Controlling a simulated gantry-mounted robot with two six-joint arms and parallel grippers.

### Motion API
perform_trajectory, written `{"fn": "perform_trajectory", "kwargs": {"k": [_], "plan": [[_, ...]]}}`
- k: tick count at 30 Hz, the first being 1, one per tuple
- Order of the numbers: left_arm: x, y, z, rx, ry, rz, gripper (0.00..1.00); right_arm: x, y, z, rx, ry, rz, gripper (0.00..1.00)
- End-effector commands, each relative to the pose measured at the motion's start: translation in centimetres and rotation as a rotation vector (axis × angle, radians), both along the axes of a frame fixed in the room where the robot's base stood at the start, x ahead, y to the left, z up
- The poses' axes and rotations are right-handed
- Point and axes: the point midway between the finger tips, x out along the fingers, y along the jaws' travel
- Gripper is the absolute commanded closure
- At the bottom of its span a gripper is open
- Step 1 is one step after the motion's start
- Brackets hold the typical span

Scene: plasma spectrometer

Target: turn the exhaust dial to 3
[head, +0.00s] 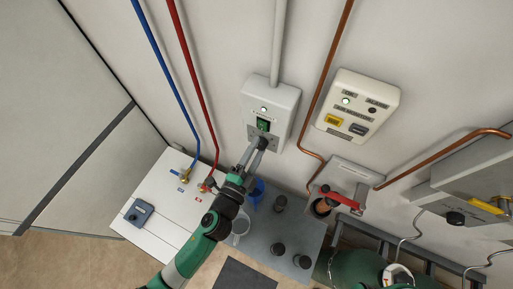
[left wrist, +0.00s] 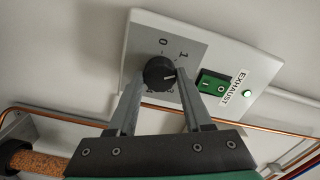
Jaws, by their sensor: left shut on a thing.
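The exhaust dial (left wrist: 158,73) is a round black knob on a grey plate marked with numbers, 0 and 1 readable above it. A pale mark shows near its right side, but I cannot tell exactly which number it points to. My left gripper (left wrist: 159,78) is shut on the dial, one finger on each side. The right gripper is not in view.
A green switch (left wrist: 213,84) and a lit green lamp (left wrist: 247,93) sit beside the dial. An alarm panel (head: 357,103) is to the right.

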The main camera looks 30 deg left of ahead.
Motion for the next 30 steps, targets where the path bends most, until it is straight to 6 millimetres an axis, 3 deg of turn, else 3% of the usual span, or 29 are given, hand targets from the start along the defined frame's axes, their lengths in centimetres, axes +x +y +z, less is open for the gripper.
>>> {"fn": "perform_trajectory", "kwargs": {"k": [30], "plan": [[0.0, 0.0, 0.1, 0.963, 0.007, 0.0, 1.0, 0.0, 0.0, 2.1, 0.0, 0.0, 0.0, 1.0]]}}
